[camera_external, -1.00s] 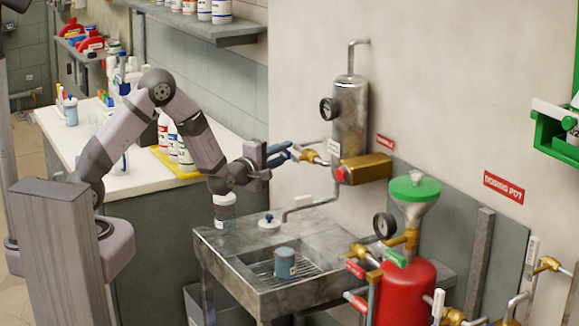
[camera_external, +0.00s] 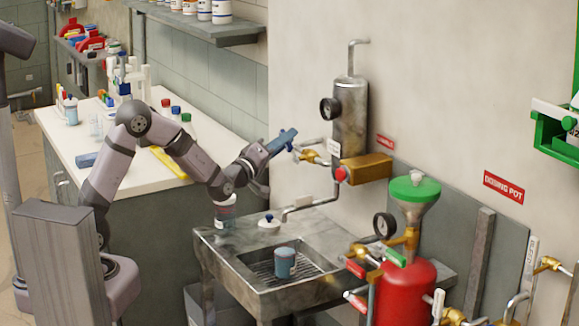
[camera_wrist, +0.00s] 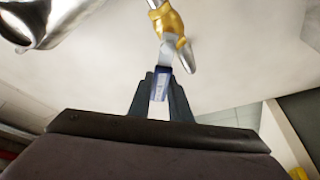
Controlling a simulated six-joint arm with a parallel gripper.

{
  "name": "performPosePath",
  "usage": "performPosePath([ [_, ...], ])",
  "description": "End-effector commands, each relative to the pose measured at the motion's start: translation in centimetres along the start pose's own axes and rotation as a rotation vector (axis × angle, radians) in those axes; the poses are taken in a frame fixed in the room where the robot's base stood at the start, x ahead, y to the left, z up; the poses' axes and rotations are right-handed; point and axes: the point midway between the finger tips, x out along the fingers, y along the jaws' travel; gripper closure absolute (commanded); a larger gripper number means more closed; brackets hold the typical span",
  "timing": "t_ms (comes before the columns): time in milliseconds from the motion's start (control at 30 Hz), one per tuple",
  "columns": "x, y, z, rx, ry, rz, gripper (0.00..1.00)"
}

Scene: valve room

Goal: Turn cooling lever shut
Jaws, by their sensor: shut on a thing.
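The cooling lever (camera_wrist: 160,84) has a blue sleeve with a pale patch, on a pale stem from a brass valve (camera_wrist: 168,20). In the external view the brass valve (camera_external: 312,157) sits on the pipe left of the steel cylinder (camera_external: 350,115). My gripper (camera_wrist: 159,92) is shut on the blue sleeve, one dark finger on each side. In the external view my gripper (camera_external: 288,138) is tilted upward just above and left of the valve, and its fingers largely hide the lever there.
A sink (camera_external: 262,283) holding a blue-grey cup (camera_external: 285,262) is below, with a white lidded dish (camera_external: 269,224) behind it. A brass box (camera_external: 366,168) and the red dosing pot (camera_external: 405,290) stand to the right. A counter with bottles is on the left.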

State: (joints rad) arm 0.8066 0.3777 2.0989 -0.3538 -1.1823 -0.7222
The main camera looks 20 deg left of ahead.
Motion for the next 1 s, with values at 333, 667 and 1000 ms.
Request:
performPosePath([
  [333, -0.3, 1.5, 0.7, 0.306, 0.001, 0.129, 1.00],
  [667, -0.6, 3.4, 1.4, 0.587, 0.002, 0.244, 1.00],
  [1000, -0.9, 4.5, 2.2, 0.787, -0.001, 0.324, 1.00],
])
